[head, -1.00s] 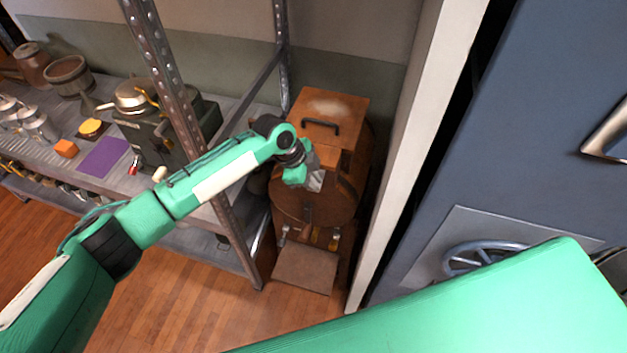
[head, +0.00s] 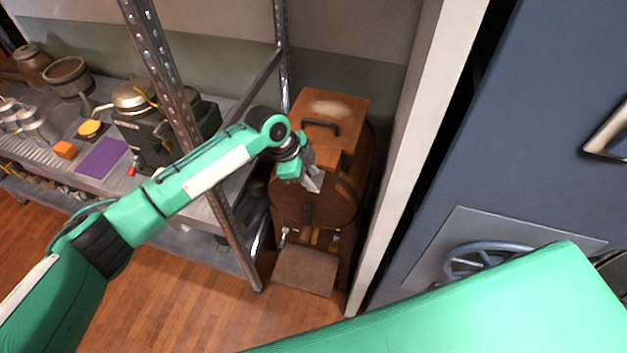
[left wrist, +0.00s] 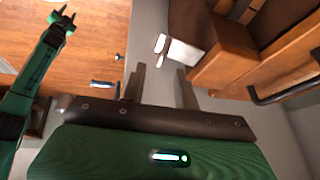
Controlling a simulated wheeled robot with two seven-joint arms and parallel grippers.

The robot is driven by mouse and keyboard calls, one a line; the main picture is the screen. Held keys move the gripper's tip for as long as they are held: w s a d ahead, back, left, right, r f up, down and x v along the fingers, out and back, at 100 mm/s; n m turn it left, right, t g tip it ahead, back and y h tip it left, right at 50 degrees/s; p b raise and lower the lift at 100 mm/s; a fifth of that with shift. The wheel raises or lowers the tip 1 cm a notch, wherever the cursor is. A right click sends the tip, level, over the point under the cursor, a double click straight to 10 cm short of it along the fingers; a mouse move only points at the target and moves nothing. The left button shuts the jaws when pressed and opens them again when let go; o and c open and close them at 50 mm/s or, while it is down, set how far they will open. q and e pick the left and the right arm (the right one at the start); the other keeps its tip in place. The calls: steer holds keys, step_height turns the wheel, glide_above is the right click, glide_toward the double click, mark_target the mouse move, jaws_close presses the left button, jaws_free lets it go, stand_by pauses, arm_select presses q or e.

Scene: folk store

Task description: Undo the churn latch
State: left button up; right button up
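The wooden churn (head: 312,211), a round drum with a boxy top and a dark handle (head: 321,127), stands between the shelf and the white post. My left gripper (head: 314,182) is at the upper front of the drum, partly covering it. In the left wrist view its two fingers (left wrist: 160,84) are apart with nothing between them. A pale metal piece (left wrist: 180,51), seemingly the latch, sits on the wood edge just beyond the fingertips, apart from them. The latch cannot be made out in the head view. A distant green arm with small prongs (left wrist: 62,20), perhaps my right gripper, shows in the left wrist view.
A metal shelf post (head: 190,130) stands close to my left forearm. A white post (head: 408,150) and a blue metal door with a wheel (head: 480,259) bound the churn on the right. A flat wooden step (head: 304,270) lies below the drum. Open floor is in front.

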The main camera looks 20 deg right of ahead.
arm_select(q)
steer(key=s+b+v, duration=0.1)
steer(key=b+v, duration=0.2)
steer(key=v, duration=0.8)
steer(key=shift+w+r+b, duration=0.25)
steer(key=shift+w+b, duration=0.05)
steer(key=shift+w, duration=0.2)
